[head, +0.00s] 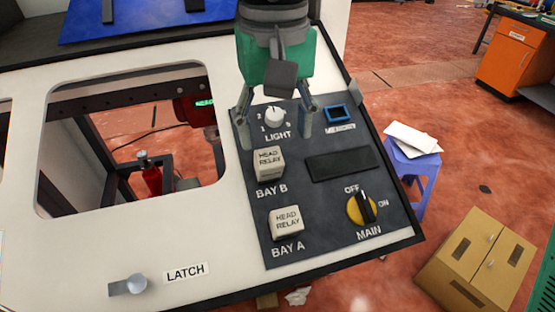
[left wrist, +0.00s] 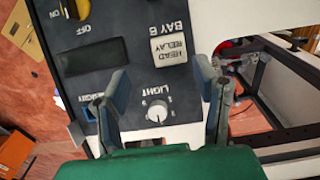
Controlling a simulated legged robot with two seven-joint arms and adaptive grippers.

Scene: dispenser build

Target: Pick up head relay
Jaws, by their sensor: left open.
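Two white head relay blocks sit on the dark control panel. The BAY B head relay (head: 268,162) is just below my left gripper in the head view; the BAY A head relay (head: 286,222) is lower down. My left gripper (head: 276,138) is open and empty, its fingers on either side of the LIGHT knob (head: 275,116). In the left wrist view the BAY B head relay (left wrist: 169,48) lies beyond the fingertips, nearer the right finger, and the LIGHT knob (left wrist: 157,111) shows between the fingers. The BAY A relay and my right gripper are not seen there.
The panel (head: 330,226) also has a yellow MAIN switch (head: 361,208), a blue-framed MEMORY slot (head: 335,113) and a dark blank rectangle (head: 340,164). A LATCH knob (head: 132,284) is at lower left. An opening in the white housing lies left of the panel.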

